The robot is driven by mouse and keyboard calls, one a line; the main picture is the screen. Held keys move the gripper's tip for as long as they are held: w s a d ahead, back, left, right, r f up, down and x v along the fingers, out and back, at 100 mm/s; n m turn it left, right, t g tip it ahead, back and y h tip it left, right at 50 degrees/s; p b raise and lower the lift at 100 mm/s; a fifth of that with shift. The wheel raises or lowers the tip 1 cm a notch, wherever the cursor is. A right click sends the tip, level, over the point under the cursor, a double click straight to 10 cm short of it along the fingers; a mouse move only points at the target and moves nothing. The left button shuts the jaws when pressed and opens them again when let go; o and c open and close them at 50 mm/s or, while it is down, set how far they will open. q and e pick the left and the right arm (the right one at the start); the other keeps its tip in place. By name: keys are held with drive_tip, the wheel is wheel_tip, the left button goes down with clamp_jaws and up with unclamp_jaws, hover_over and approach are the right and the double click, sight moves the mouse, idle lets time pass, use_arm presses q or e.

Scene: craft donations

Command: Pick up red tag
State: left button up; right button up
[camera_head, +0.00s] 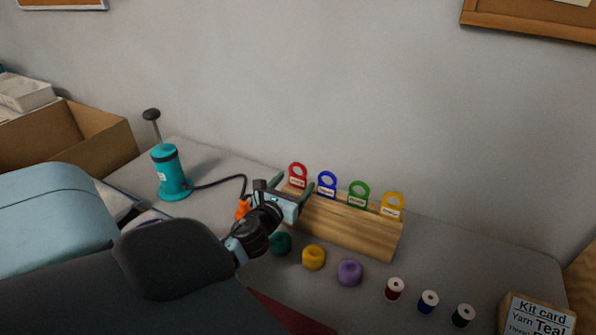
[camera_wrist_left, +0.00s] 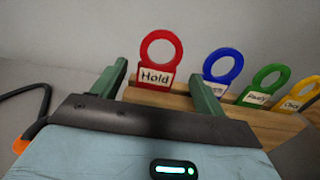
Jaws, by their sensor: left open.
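The red tag (camera_head: 297,174) stands upright in the left end of a wooden rack (camera_head: 345,226). In the left wrist view the red tag (camera_wrist_left: 160,60) has a round ring on top and a label reading "Hold". My left gripper (camera_head: 293,184) is open at the rack's left end. In the wrist view its two green fingers (camera_wrist_left: 157,90) lie to the left and right of the red tag's lower part, with nothing held. Whether they reach around the tag or stop in front of it, I cannot tell. My right gripper is not in view.
Blue (camera_head: 327,184), green (camera_head: 358,193) and yellow (camera_head: 392,205) tags stand in the same rack, the blue one close to my right-hand finger. Yarn balls (camera_head: 313,257) and thread spools (camera_head: 428,301) lie in front. A teal pump (camera_head: 169,172) with a hose stands left.

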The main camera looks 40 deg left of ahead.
sight(297, 178)
use_arm(q)
drive_tip(key=shift+w+a, duration=0.2)
drive_tip(key=shift+w, duration=0.3)
drive_tip(key=shift+x, duration=2.25)
drive_tip(key=shift+f, duration=0.15)
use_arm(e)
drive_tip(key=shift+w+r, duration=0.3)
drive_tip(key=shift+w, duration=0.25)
use_arm(q)
drive_tip(key=c, duration=0.9)
drive_tip(key=shift+c, duration=0.6)
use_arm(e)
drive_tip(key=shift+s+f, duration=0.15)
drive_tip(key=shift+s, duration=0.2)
